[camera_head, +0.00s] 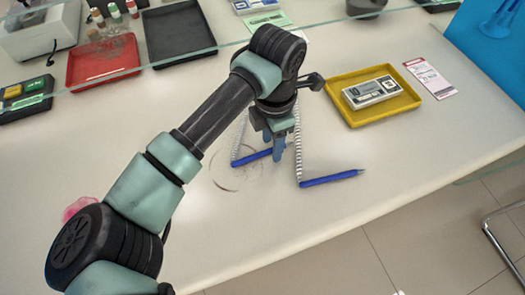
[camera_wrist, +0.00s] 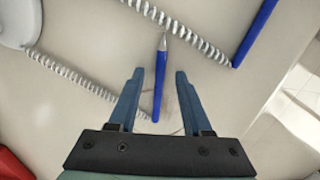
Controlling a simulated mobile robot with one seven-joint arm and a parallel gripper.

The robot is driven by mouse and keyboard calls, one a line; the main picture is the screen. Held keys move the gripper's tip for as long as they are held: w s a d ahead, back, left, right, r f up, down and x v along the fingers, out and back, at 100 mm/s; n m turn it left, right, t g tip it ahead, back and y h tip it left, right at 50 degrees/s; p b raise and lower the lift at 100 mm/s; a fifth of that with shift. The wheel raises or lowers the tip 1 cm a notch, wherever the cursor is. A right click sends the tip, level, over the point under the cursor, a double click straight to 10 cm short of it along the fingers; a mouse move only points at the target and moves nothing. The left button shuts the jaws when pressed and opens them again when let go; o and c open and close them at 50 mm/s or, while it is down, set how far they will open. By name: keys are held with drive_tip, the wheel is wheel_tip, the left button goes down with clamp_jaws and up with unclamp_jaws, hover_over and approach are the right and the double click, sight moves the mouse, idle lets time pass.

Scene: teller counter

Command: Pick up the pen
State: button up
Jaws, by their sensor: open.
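Two blue pens on white coiled cords lie on the pale counter (camera_head: 385,165). One pen (camera_head: 250,158) lies beside my gripper (camera_head: 279,150) in the head view, its right end close to the fingers. In the wrist view this pen (camera_wrist: 160,80) runs lengthwise between the two open fingers of my gripper (camera_wrist: 160,74), apart from both, its silver tip pointing up the picture. The other pen (camera_head: 332,180) lies to the right of my gripper; it also shows at the upper right of the wrist view (camera_wrist: 255,33). My fingers point down and are empty.
A red tray (camera_head: 100,72) and a black tray (camera_head: 177,40) lie behind a clear glass edge. The counter's front is mostly bare.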

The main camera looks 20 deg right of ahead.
drive_tip(key=shift+f, duration=0.2)
clamp_jaws()
idle(0.4)
